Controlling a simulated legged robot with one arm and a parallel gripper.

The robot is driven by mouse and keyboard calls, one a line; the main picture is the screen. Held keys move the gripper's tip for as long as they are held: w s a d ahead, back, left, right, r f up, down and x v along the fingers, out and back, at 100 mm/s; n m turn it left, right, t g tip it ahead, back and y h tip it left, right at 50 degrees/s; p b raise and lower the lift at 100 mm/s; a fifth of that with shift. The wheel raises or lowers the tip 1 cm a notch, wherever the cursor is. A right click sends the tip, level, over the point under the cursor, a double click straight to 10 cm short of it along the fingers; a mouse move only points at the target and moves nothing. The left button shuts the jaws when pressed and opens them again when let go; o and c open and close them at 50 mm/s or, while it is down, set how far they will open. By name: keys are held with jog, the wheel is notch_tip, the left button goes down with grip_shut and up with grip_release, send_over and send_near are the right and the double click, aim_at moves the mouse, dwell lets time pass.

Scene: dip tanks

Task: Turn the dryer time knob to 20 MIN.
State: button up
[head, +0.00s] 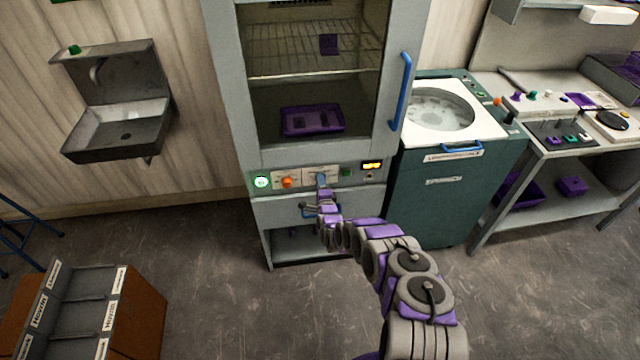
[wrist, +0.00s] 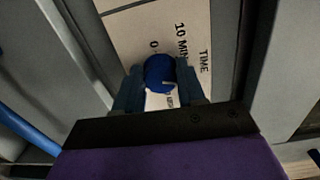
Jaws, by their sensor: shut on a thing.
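The dryer (head: 222,80) is a tall grey cabinet with a glass door and a control strip below it. The blue time knob (wrist: 158,70) sits on a pale plate printed "TIME", "10 MIN" and "0", which appears rotated in the wrist view. My gripper (wrist: 160,88) is shut on the knob, one finger on each side. A small light mark shows on the knob near its right side; its exact setting I cannot tell. The other labels are mostly hidden by my gripper. In the head view, my gripper (head: 323,193) reaches the knob (head: 320,179) from below.
An orange knob (head: 287,182) and a lit green button (head: 261,182) sit left of the time knob. A small lit display (head: 372,165) is to its right. The blue door handle (head: 401,90) stands out above right. Open floor lies left of my arm.

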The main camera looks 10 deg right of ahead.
jog(key=shift+d+f+m, duration=0.15)
jog(key=shift+m, duration=0.85)
jog(key=shift+s+b, duration=0.1)
jog(key=shift+b, duration=0.2)
jog(key=o, duration=1.1)
jog(key=shift+c, duration=0.2)
jog(key=s+p, duration=0.4)
jog(key=s, duration=1.3)
jog(key=shift+d+r, duration=0.15)
jog(key=shift+r, duration=0.1)
